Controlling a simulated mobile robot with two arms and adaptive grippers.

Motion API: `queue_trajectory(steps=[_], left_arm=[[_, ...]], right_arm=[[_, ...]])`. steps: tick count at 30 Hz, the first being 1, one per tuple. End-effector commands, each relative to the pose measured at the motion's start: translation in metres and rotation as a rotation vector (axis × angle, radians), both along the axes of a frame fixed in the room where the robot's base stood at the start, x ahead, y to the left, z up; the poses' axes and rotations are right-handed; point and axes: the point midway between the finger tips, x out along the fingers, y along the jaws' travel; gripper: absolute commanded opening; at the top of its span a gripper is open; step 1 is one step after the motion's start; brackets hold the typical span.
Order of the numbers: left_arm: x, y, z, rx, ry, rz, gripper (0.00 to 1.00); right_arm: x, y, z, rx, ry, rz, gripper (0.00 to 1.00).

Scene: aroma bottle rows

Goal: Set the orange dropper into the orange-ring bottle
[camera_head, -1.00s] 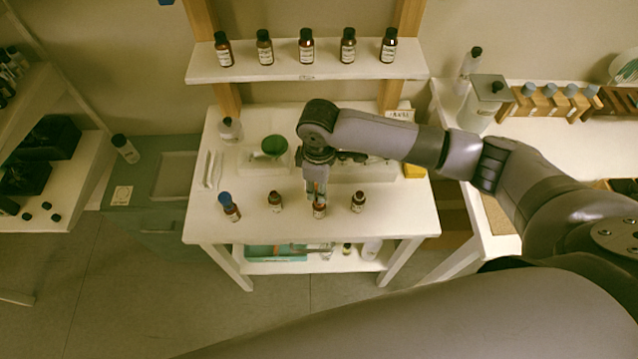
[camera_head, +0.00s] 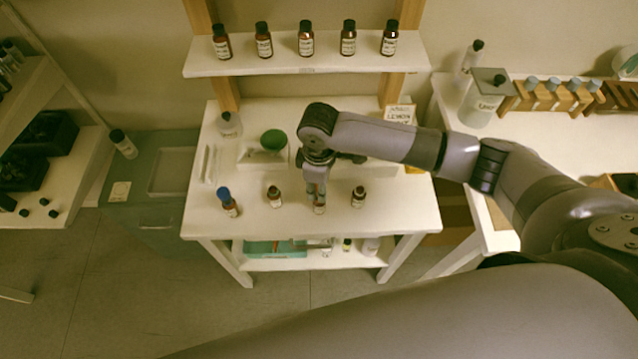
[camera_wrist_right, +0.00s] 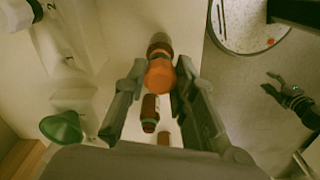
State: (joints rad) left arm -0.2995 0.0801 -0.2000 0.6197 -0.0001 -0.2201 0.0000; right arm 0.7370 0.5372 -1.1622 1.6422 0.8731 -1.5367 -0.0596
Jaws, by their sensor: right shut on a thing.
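My right gripper (camera_head: 317,192) is above the front row of bottles on the white table. In the right wrist view its fingers (camera_wrist_right: 160,88) are shut on the orange dropper (camera_wrist_right: 160,75), whose orange bulb shows between them. The brown bottle (camera_head: 319,209) stands directly below the fingertips, upright; it also shows beyond the bulb in the wrist view (camera_wrist_right: 159,45). The fingers hide its top, so I cannot tell how deep the dropper sits. What looks like my left gripper (camera_wrist_right: 276,86) shows open and empty at the right of the wrist view, away from the table.
A green funnel (camera_head: 273,141) is behind. A shelf (camera_head: 300,68) of bottles is at the back. The table's front edge is bare.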

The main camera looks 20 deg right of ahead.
Motion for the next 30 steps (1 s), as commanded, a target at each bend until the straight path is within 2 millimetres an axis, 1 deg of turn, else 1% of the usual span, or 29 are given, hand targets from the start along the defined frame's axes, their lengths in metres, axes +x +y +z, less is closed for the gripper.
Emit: queue_trajectory(steps=[7, 8, 18, 26, 30], left_arm=[[-0.0002, -0.0001, -0.0004, 0.000, 0.000, 0.000, 0.40], [-0.0002, -0.0001, -0.0004, 0.000, 0.000, 0.000, 0.40], [-0.0002, -0.0002, -0.0004, 0.000, 0.000, 0.000, 0.40], [-0.0002, -0.0003, -0.0003, 0.000, 0.000, 0.000, 0.40], [-0.0003, -0.0003, 0.0044, 0.000, 0.000, 0.000, 0.40]], right_arm=[[0.0000, 0.0002, -0.0011, 0.000, 0.000, 0.001, 0.18], [0.0000, 0.0002, -0.0010, 0.000, 0.000, 0.001, 0.25], [0.0000, 0.0004, -0.0009, 0.000, 0.000, 0.001, 0.48], [-0.0001, 0.0003, -0.0008, 0.000, 0.000, 0.001, 0.48], [0.0000, 0.0002, 0.0034, 0.000, 0.000, 0.001, 0.48]])
